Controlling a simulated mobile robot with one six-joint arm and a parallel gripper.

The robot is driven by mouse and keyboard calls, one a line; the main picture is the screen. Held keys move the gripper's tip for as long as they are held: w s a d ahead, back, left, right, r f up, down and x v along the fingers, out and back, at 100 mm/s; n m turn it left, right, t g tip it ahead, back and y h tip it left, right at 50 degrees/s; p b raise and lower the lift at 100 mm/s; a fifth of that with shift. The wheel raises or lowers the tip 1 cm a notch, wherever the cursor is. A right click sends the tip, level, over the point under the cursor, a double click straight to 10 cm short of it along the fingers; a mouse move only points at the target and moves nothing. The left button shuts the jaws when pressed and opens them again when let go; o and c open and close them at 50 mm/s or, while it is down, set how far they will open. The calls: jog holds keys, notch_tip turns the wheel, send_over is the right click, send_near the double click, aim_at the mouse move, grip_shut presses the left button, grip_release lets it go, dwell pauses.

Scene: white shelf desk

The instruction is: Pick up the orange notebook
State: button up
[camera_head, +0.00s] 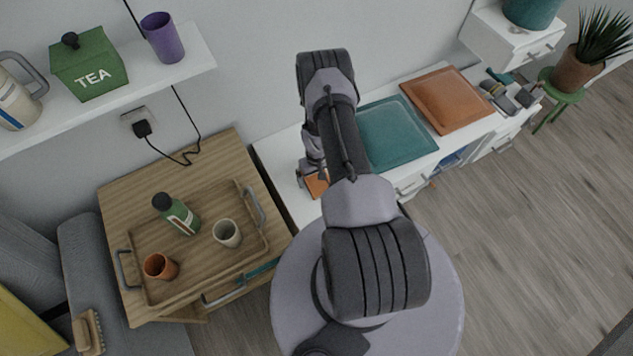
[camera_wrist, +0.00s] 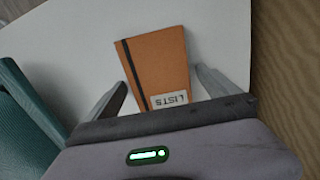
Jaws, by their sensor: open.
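The orange notebook (camera_wrist: 160,62) lies flat on the white desk top (camera_wrist: 75,35) in the wrist view. It has a dark elastic band along its left side and a white label reading "LISTS" near its lower edge. In the head view the notebook (camera_head: 316,184) shows only in part, beside my arm. My gripper (camera_wrist: 160,88) is open, with one finger on each side of the notebook's lower part in the picture. The gripper also shows in the head view (camera_head: 308,172), mostly hidden by my arm. I cannot tell its height above the desk.
A teal mat or tray (camera_head: 395,135) lies right of the notebook, with an orange tray (camera_head: 448,99) beyond. A wooden table (camera_head: 118,205) with a tray (camera_head: 148,296) of cups and a bottle stands left. A wall shelf (camera_head: 190,62) is above it.

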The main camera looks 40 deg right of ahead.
jog(key=c, duration=1.5)
